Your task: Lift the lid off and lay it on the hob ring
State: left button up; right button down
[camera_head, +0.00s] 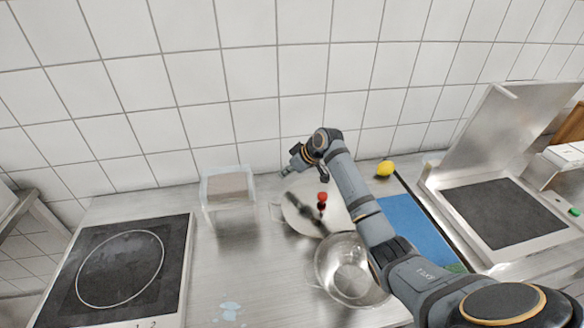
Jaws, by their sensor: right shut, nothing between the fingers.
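A round steel lid (335,191) with a red knob (322,198) lies at the middle of the counter, with a loop handle showing at its left edge. What it rests on is mostly hidden. My right gripper (287,171) is shut and empty, above and behind the lid's left part, apart from the knob. My right arm covers the lid's right side. A dark streak across the lid looks like a reflection. The hob ring (122,231) is a thin pale circle on the black hob (65,295) at the left, bare. My left gripper is out of view.
An open steel pot (350,268) stands in front of the lid. A clear box (227,205) stands left of the lid. A lemon (385,168) and a blue board (410,222) lie to the right. Steel equipment (500,210) stands far right. Counter between hob and pot is mostly clear.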

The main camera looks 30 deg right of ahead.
aim_at(290, 187)
jog(key=x, duration=0.3)
jog(key=shift+w+a+f, duration=0.2)
jog(key=shift+f, duration=0.1)
jog(key=s+d+p, duration=0.2)
jog(key=shift+s, duration=0.4)
jog(key=shift+s+d, duration=0.15)
jog(key=shift+s, duration=0.25)
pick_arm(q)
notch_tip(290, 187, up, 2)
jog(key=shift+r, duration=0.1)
pick_arm(e)
jog(key=shift+f, duration=0.1)
